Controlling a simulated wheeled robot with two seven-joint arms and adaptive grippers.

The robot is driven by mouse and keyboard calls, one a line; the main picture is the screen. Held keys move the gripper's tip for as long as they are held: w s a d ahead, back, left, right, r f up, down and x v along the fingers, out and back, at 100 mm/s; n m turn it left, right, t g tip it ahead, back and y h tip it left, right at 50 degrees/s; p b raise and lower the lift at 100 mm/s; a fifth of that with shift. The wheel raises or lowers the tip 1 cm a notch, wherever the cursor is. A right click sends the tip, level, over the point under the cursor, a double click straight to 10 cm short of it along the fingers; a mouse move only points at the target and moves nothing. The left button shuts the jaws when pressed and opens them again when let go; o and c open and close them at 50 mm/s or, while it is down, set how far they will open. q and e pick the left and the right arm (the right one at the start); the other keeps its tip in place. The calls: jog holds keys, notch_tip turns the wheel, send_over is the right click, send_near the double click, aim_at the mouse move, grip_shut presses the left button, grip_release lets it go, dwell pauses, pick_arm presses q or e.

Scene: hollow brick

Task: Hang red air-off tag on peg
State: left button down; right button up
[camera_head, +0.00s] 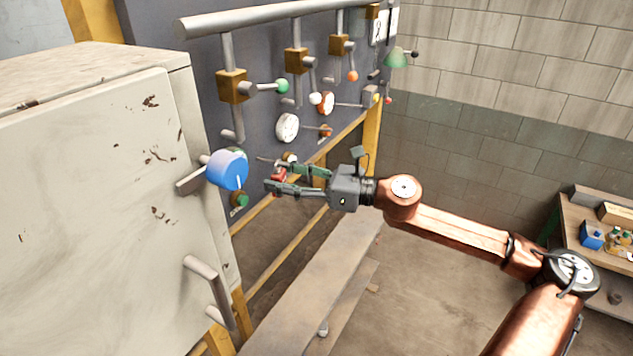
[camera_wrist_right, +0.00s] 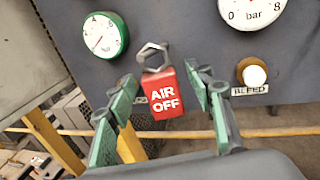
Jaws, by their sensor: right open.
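The red tag (camera_wrist_right: 164,97) reads "AIR OFF" in the right wrist view. It sits at the grey panel with a hexagonal metal piece (camera_wrist_right: 153,57) at its top edge. Whether that piece is the peg or the tag's own ring I cannot tell. My right gripper (camera_wrist_right: 159,101) is open, with one green-padded finger on each side of the tag and a visible gap to each. In the head view the tag (camera_head: 278,174) is a small red patch between the fingertips of my right gripper (camera_head: 274,176), partly hidden. My left gripper is not in view.
A green-rimmed gauge (camera_wrist_right: 105,37), a bar gauge (camera_wrist_right: 252,10) and a white BLEED knob (camera_wrist_right: 254,74) surround the tag. A bench (camera_head: 318,290) is below.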

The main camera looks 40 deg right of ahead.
jog(key=v, duration=1.1)
